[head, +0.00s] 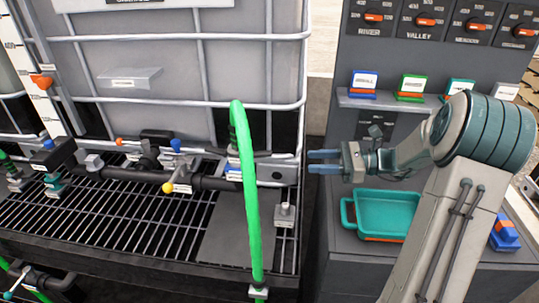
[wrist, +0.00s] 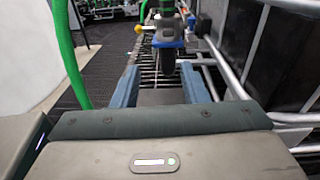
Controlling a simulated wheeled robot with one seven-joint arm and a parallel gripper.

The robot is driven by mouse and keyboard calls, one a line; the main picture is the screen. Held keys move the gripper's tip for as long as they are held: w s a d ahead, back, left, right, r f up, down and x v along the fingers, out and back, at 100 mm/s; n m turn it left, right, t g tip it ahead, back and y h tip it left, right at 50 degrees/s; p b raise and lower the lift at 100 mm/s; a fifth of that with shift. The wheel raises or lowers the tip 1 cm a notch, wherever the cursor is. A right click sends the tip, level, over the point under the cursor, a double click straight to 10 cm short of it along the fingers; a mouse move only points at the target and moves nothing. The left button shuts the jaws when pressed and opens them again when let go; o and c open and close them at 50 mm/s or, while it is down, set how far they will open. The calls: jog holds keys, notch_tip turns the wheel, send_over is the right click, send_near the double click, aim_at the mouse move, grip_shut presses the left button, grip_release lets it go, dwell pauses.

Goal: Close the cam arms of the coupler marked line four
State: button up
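My gripper (head: 324,161) points left toward the tote's pipework, its two blue fingers apart with nothing between them. In the wrist view the open fingers (wrist: 160,88) frame a dark pipe end with a blue-and-white coupler (wrist: 168,38) farther ahead, apart from them. In the head view a coupler with blue and white parts (head: 234,166) sits at the right end of the dark manifold pipe (head: 212,182), partly hidden by the green hose (head: 247,190). Its label is too small to read, so I cannot tell whether it is line four. The position of its cam arms is unclear.
The green hose stands between the camera and the coupler; it also shows in the wrist view (wrist: 68,55). The tote's cage bars (head: 180,105) rise behind, over a black grating (head: 110,225). A panel with dials (head: 420,20) and a teal tray (head: 388,213) stand right.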

aim_at(269, 152)
jog(key=shift+m+t, duration=0.3)
jog(key=w+a, duration=0.1)
jog(key=a, duration=0.3)
jog(key=w+a, duration=0.1)
jog(key=a, duration=0.3)
jog(key=w+a+p, duration=0.1)
jog(key=a, duration=0.3)
jog(key=shift+w+a, duration=0.25)
jog(key=shift+a, duration=0.05)
jog(key=shift+c, duration=0.3)
grip_shut()
